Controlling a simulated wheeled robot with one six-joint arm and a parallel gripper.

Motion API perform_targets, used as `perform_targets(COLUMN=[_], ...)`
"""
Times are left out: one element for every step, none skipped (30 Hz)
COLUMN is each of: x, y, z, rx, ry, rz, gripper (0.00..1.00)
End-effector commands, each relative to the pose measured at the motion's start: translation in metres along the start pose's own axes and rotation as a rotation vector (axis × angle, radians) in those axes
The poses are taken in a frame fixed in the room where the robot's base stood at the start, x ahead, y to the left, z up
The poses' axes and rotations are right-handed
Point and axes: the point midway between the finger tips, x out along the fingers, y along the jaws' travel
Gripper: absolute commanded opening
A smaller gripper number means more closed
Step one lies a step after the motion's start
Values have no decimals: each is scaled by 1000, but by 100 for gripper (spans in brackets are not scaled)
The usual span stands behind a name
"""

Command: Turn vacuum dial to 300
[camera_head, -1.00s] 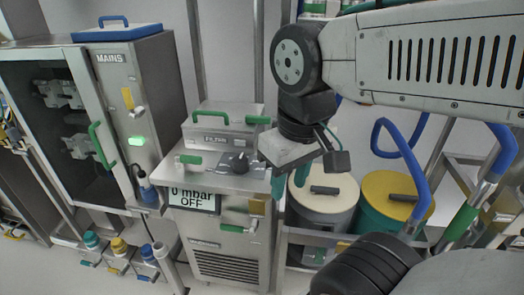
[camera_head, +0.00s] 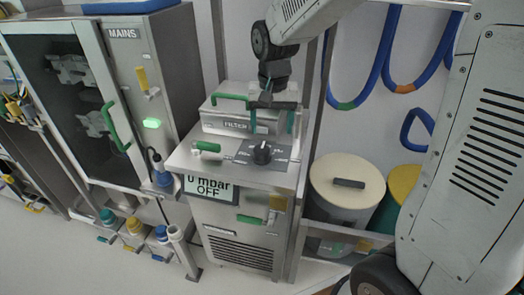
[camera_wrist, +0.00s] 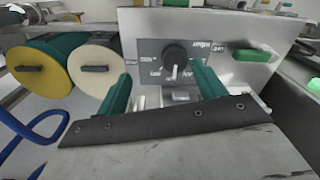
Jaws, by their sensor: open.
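The vacuum dial (camera_head: 262,152) is a black knob on a dark marked plate on top of the steel vacuum unit (camera_head: 235,218). Its white pointer line shows in the wrist view, where the dial (camera_wrist: 175,60) appears between and beyond my fingertips. The display (camera_head: 208,188) on the unit's front reads 0 mbar, OFF. My gripper (camera_head: 271,122) is open and empty, with green fingers, above and behind the dial in the head view. In the wrist view my gripper (camera_wrist: 160,82) faces the dial plate. I see no contact with the knob.
A green-handled valve (camera_head: 207,147) sits left of the dial, and the FILTER box (camera_head: 227,118) stands behind it. A cream-lidded drum (camera_head: 346,182) is at the right. The MAINS cabinet (camera_head: 124,50) with a lit green lamp is at the left.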

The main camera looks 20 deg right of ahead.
Motion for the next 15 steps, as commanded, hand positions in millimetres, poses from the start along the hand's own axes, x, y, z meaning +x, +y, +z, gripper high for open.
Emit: perform_targets(x=[15,22,29,34,39,43,46,48,52,55,58,62,66,70,77], y=[-7,-10,-14,-16,-18,-21,-22,-23,-24,-24,-25,-25,-25,-24,-24], z=[-12,-18,-25,-29,-32,-36,-38,-40,-41,-42,-42,-42,-42,-42,-41], rx=[19,31,46,55,62,70,75,79,82,84,85,85,85,85,85], ry=[-11,-13,-16,-16,-18,-19,-20,-20,-20,-21,-21,-21,-22,-22,-23], rz=[5,6,7,7,8,9,9,9,10,10,10,10,10,10,11], gripper=[70,70,70,70,70,70,70,70,70,70,70,70,70,70,70])
